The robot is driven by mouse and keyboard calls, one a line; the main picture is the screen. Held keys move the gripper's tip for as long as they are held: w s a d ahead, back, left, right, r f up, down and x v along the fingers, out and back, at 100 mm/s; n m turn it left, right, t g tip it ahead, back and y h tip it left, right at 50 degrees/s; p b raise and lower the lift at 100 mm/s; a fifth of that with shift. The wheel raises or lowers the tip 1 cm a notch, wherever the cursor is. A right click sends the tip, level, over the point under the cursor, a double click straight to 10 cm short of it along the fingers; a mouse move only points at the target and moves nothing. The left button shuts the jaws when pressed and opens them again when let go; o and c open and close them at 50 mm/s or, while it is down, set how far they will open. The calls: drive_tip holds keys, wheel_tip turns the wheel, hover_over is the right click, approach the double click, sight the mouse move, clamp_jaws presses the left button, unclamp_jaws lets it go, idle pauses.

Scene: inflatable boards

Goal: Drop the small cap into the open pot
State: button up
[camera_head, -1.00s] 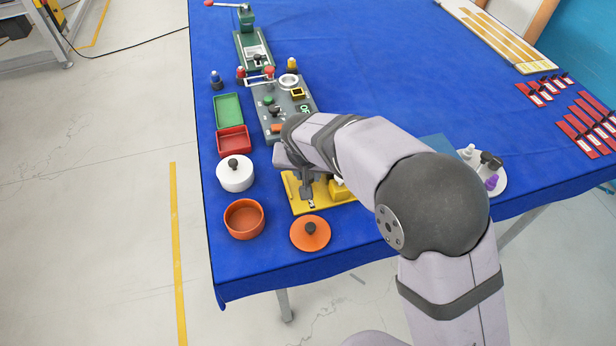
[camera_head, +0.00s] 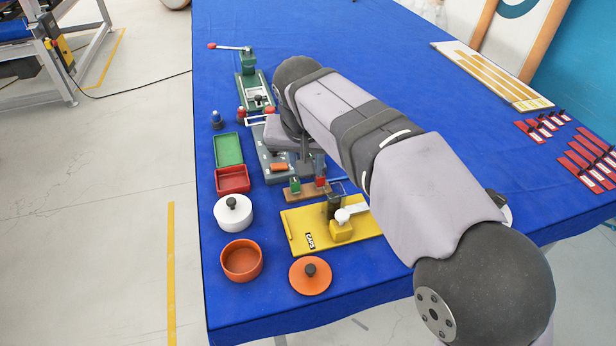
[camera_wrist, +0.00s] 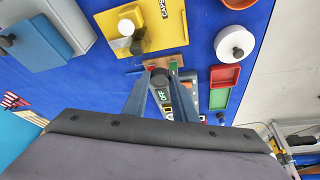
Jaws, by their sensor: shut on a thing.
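My gripper (camera_wrist: 161,72) is raised over the table in the wrist view, its fingers converging on a small dark round thing (camera_wrist: 160,78), which I take to be the small cap. Its details are too small to tell. In the head view the gripper is mostly hidden by my arm, above the grey panel. The open pot (camera_head: 241,262) is orange and round, at the near left of the table; no contents are visible. It is well apart from my gripper. Its edge appears at the top of the wrist view (camera_wrist: 238,3).
An orange lid (camera_head: 310,277) lies right of the open pot. A lidded white pot (camera_head: 233,214) stands behind it. Red (camera_head: 232,181) and green (camera_head: 228,151) trays lie beyond. A yellow board (camera_head: 300,230) carries a post and white knob. A small wooden stand (camera_head: 300,193) is behind.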

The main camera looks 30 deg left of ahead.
drive_tip(key=shift+r, duration=0.25)
drive_tip(key=s+a+f+n+b, duration=0.2)
drive_tip(key=s+a+b, duration=0.3)
drive_tip(key=s, duration=0.5)
drive_tip(key=s+f+n, duration=0.1)
drive_tip(key=s+f, duration=0.1)
drive_tip(key=f, duration=0.1)
drive_tip(key=s+f+n+g+y+b, duration=0.1)
drive_tip(key=s+f, duration=0.2)
drive_tip(key=s+f+n, duration=0.1)
drive_tip(key=s+f, duration=0.2)
drive_tip(key=shift+s+d+y, duration=0.1)
drive_tip(key=shift+s+y, duration=0.1)
drive_tip(key=shift+y, duration=0.1)
drive_tip(key=shift+w+a+r+n+g, duration=0.15)
drive_tip(key=shift+a+n+g, duration=0.15)
drive_tip(key=shift+a+n, duration=0.2)
drive_tip(key=shift+b, duration=0.4)
